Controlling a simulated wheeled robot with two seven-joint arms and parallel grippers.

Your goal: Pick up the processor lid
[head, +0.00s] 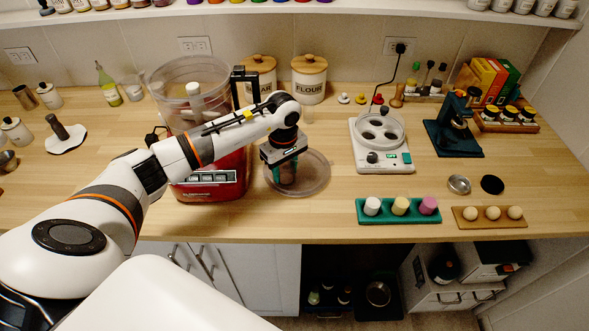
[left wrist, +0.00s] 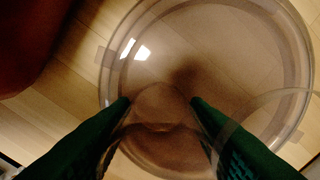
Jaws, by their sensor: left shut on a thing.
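The processor lid (head: 318,178) is a clear round disc on the wooden counter, just right of the food processor. My left gripper (head: 287,178) points down over the lid's left part. In the left wrist view the lid (left wrist: 240,50) shows as a see-through disc with a round raised part between the two green fingers (left wrist: 160,103). The gripper is shut on this raised part. I cannot tell whether the lid is lifted off the counter. The food processor (head: 212,183) has a red base and a large clear bowl, partly hidden by my arm. My right gripper is not in view.
Sugar and flour canisters (head: 309,83) stand behind the lid. A white appliance with a cord (head: 382,158) stands to its right, and a green tray of pots (head: 398,217) sits near the front edge. The counter (head: 270,222) in front of the lid is clear.

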